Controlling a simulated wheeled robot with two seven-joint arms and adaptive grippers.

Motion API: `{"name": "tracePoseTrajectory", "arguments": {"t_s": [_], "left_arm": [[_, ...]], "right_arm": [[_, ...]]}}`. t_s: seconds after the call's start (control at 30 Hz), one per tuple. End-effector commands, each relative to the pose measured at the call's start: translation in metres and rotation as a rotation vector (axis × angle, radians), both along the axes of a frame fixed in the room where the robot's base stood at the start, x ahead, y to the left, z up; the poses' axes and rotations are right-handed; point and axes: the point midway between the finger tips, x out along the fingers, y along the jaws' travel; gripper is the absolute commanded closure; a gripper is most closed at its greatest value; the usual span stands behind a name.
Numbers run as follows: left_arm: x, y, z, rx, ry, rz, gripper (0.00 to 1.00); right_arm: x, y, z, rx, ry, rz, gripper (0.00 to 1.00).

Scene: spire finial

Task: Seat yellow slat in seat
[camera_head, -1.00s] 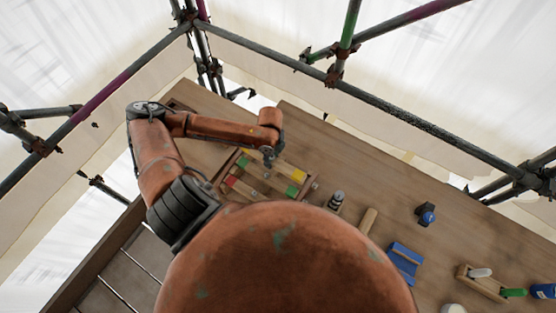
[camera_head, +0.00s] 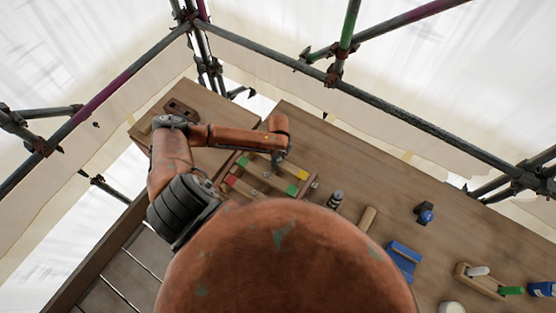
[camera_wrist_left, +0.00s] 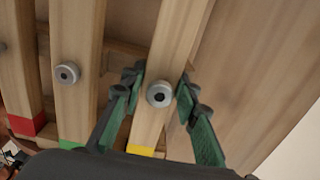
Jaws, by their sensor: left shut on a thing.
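The yellow slat (camera_wrist_left: 172,45) is a pale wooden strip with a yellow end and a round grey knob, in the left wrist view. My left gripper (camera_wrist_left: 160,85) has its green-padded fingers on both sides of the slat at the knob, shut on it. In the head view the slat's yellow end (camera_head: 303,174) shows at the right of a wooden rack (camera_head: 232,160), beside a green-ended and a red-ended slat. My arm's end is above the rack; its fingertips are hard to make out there. I cannot tell which part is the seat. My right gripper is not in view.
A dark slotted piece (camera_head: 181,109) lies at the table's far left. Right of the rack stand a black-and-white striped item (camera_head: 336,198), a wooden block (camera_head: 367,219), a blue tray (camera_head: 404,258) and a wooden holder (camera_head: 480,282). The table's back middle is clear.

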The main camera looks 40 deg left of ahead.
Motion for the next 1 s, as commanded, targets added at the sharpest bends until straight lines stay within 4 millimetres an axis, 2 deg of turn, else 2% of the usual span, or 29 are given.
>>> {"name": "tracePoseTrajectory", "arguments": {"t_s": [0.07, 0.1, 0.33, 0.7, 0.87, 1.0], "left_arm": [[0.000, 0.000, -0.002, 0.000, 0.000, 0.000, 1.00], [0.000, 0.000, -0.002, 0.000, 0.000, 0.000, 0.70], [0.000, 0.000, -0.002, 0.000, 0.000, 0.000, 0.54], [0.000, 0.000, 0.004, 0.000, -0.001, 0.000, 0.54], [0.001, 0.001, 0.029, 0.000, -0.003, -0.001, 0.54], [0.001, 0.001, 0.060, 0.002, -0.004, 0.000, 0.54]], "right_arm": [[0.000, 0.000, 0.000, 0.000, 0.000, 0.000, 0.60], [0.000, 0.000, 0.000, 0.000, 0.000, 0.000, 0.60], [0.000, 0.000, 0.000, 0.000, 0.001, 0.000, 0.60], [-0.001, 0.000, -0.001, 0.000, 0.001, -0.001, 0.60], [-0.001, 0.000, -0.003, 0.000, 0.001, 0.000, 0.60], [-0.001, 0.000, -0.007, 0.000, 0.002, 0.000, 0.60]]}}
